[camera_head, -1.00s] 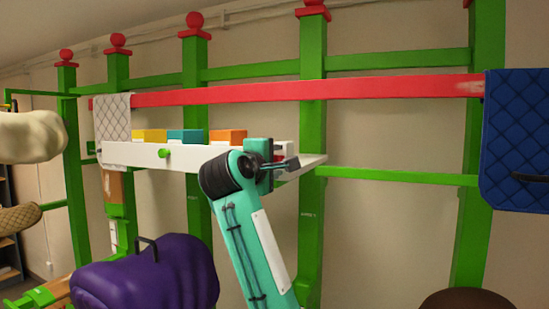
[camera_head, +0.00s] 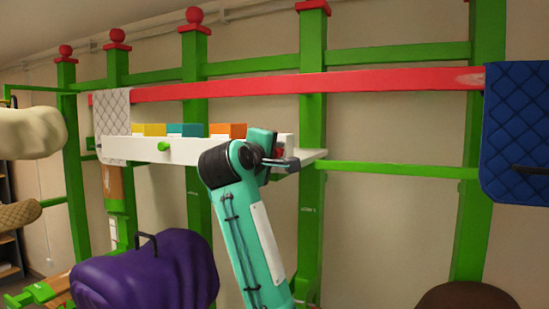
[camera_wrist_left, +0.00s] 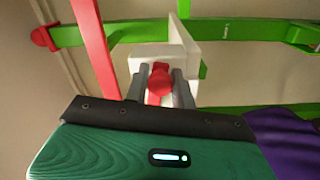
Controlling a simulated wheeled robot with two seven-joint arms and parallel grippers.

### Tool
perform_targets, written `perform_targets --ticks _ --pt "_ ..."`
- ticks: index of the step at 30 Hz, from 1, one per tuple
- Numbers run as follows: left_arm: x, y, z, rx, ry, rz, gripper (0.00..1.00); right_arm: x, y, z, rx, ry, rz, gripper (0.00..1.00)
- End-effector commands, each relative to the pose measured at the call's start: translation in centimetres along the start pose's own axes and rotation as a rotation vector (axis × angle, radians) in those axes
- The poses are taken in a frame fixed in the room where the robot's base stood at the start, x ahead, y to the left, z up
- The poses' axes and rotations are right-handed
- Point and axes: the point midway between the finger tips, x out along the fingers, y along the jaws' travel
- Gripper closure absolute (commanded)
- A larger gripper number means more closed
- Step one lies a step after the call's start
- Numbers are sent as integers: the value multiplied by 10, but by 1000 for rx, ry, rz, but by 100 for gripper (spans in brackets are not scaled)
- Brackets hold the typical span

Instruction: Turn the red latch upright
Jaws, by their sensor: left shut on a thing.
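The red latch (camera_wrist_left: 160,79) shows in the left wrist view between the two grey fingers of my left gripper (camera_wrist_left: 162,88), at the end of the white shelf (camera_wrist_left: 146,52). The gripper is shut on it. In the head view the left gripper (camera_head: 279,162) is at the right end of the white shelf (camera_head: 180,153), and only a small bit of the red latch (camera_head: 281,153) shows behind it. I cannot tell the latch's exact angle, as the fingers cover much of it. My right gripper is not in view.
Yellow, teal and orange blocks (camera_head: 228,130) stand on the shelf. A green knob (camera_head: 164,146) sticks out of its front. A red rail (camera_head: 390,84) runs above on green posts. A blue quilted pad (camera_head: 517,140) hangs at right; a purple saddle (camera_head: 150,275) is below left.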

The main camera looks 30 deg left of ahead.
Motion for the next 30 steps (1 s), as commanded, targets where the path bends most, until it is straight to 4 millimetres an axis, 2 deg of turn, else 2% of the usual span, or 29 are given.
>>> perform_targets --ticks 9,30 --pt "0 -4 0 298 1 -2 98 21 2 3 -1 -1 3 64" --pt "0 -4 0 962 0 -4 98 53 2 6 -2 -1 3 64"
